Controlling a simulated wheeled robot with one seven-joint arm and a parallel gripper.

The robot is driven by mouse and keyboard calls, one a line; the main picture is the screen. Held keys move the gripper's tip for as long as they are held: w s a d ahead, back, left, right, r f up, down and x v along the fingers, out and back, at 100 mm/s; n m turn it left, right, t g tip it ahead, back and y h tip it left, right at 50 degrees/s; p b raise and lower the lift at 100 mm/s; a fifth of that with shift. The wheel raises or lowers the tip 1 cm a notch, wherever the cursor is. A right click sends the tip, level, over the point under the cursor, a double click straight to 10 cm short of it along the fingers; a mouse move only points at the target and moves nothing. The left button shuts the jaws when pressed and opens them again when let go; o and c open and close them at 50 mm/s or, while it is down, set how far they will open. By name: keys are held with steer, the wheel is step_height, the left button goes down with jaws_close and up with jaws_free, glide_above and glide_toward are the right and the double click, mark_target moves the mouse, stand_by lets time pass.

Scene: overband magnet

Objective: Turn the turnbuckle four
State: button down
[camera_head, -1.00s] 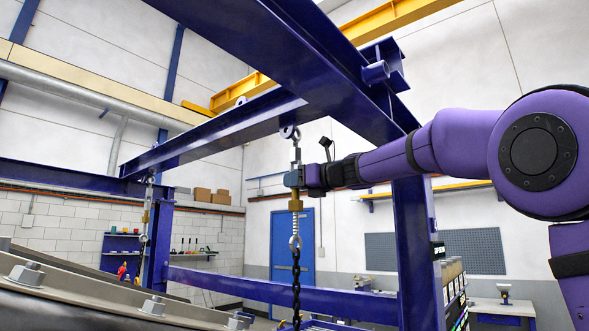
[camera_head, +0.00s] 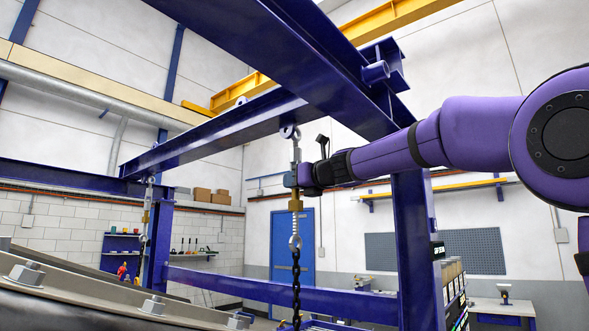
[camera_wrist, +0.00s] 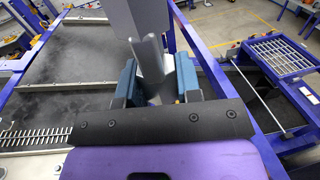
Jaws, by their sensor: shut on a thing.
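The turnbuckle (camera_head: 296,201) hangs upright in the head view from an eye under a blue beam, with a brass-coloured lower part and a threaded rod below. A dark chain (camera_head: 296,285) hangs from its lower eye. My gripper (camera_head: 293,179) reaches in from the right and is shut on the turnbuckle body at its upper part. In the wrist view, the blue-grey jaws (camera_wrist: 158,85) stand on both sides of the grey turnbuckle body (camera_wrist: 146,35). The jaws hide the gripped part. A second hanging turnbuckle (camera_head: 146,215) shows farther back at the left.
Blue beams (camera_head: 275,50) cross above my arm, and a blue post (camera_head: 414,230) stands behind it. A grey bolted frame (camera_head: 110,300) fills the lower left. In the wrist view, a metal grating (camera_wrist: 276,55) lies at the right.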

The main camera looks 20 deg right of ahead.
steer(key=c, duration=0.7)
jaws_free()
steer(key=shift+v, duration=4)
steer(key=shift+o, duration=0.3)
steer(key=o, duration=0.5)
